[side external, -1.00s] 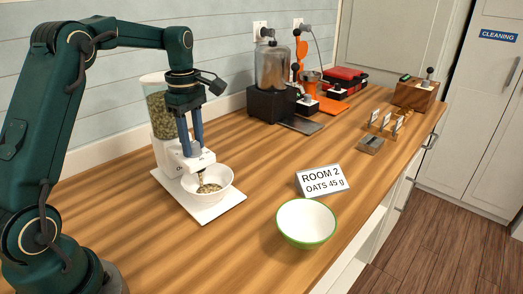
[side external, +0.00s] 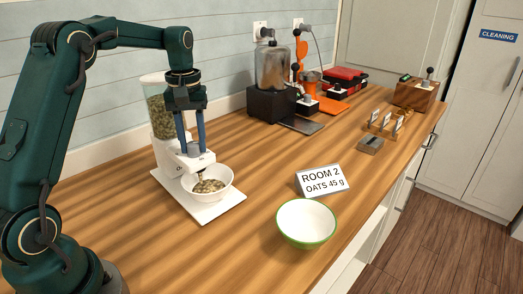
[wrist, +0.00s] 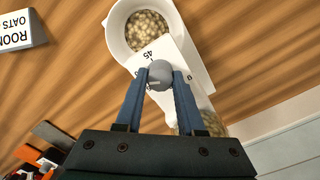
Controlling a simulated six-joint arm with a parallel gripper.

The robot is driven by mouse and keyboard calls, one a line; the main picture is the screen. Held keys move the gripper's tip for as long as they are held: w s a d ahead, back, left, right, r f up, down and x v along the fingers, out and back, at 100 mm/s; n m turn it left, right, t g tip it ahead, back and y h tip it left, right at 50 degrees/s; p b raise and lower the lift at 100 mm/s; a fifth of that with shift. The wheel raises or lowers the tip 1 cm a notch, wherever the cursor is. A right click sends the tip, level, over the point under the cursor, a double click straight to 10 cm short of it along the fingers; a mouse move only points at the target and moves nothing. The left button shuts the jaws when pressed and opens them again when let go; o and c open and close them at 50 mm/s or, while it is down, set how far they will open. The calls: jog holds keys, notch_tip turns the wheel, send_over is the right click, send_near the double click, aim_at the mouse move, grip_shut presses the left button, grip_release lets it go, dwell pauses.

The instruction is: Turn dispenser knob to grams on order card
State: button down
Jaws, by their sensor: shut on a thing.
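The dispenser (side external: 160,116) has a clear hopper of oats and a white body on a white base (side external: 225,204). My gripper (wrist: 159,76) is shut on its round grey knob (wrist: 160,70), with one blue finger on each side; the fingers also reach down to the dispenser front in the side view (side external: 190,148). The number 45 shows on the white dial plate (wrist: 172,50) beside the knob; its pointer is too small to read surely. A white bowl (side external: 227,184) under the spout holds oats (side external: 208,187). The order card (side external: 322,180) reads "ROOM 2 OATS 45 g".
An empty green-rimmed white bowl (side external: 306,222) stands near the counter's front edge, in front of the card. A grinder-like machine (side external: 272,85), an orange device (side external: 310,85), a red case (side external: 345,77) and a small card rack (side external: 385,125) stand farther back.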

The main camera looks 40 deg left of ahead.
aim_at(194, 143)
jog(key=m, duration=1.2)
jog(key=shift+m, duration=0.3)
dwell(0.4)
jog(key=c, duration=0.5)
grip_release()
jog(key=shift+r, duration=0.15)
jog(key=shift+r, duration=2.45)
jog(key=shift+d, duration=0.1)
